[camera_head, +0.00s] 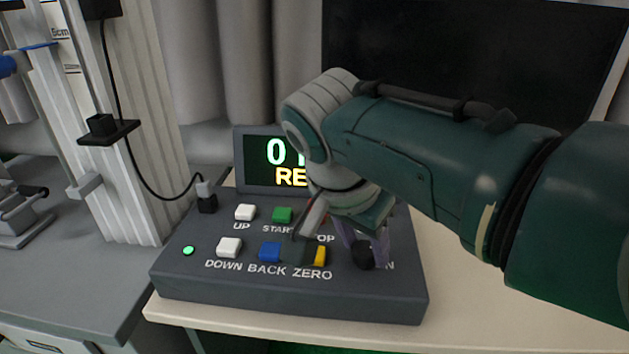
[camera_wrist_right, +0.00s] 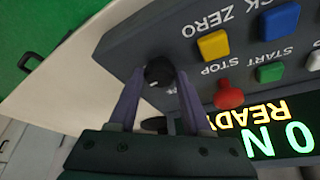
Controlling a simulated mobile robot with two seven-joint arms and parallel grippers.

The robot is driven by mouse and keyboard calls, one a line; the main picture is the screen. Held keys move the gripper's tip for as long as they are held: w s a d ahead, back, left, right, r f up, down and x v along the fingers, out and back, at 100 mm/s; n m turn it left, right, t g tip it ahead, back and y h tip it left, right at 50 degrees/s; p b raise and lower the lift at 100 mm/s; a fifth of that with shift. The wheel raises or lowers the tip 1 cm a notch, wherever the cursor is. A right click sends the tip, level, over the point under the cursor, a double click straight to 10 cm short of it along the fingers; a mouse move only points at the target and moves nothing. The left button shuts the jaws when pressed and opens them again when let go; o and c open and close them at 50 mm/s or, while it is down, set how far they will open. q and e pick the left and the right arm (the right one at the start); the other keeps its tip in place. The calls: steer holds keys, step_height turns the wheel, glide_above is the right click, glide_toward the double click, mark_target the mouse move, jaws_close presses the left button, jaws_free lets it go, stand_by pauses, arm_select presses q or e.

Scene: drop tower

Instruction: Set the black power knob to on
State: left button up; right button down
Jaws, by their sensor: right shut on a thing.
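The black power knob (camera_head: 364,256) sits at the right front of the dark grey control box (camera_head: 290,303). In the right wrist view the knob (camera_wrist_right: 158,72) lies between the two fingertips of my right gripper (camera_wrist_right: 160,76), which is shut on it. In the head view my right gripper (camera_head: 364,247) reaches down to the knob and covers part of it and its label. Which way the knob points is hard to tell. My left gripper is not in view.
Buttons sit close by: yellow ZERO (camera_wrist_right: 213,45), red STOP (camera_wrist_right: 228,94), blue BACK (camera_head: 270,251), green START (camera_head: 282,215) and white ones. The display (camera_wrist_right: 290,140) is lit and shows READY. A small green light (camera_head: 188,250) glows. A cable (camera_head: 150,185) runs to the box.

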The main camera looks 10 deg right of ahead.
steer(key=shift+f+m+g+b, duration=0.1)
steer(key=shift+m+g+b, duration=0.2)
steer(key=shift+m+b, duration=0.65)
steer(key=shift+c, duration=1.7)
jaws_free()
steer(key=shift+w, duration=0.1)
steer(key=p+v, duration=0.4)
steer(key=v, duration=0.6)
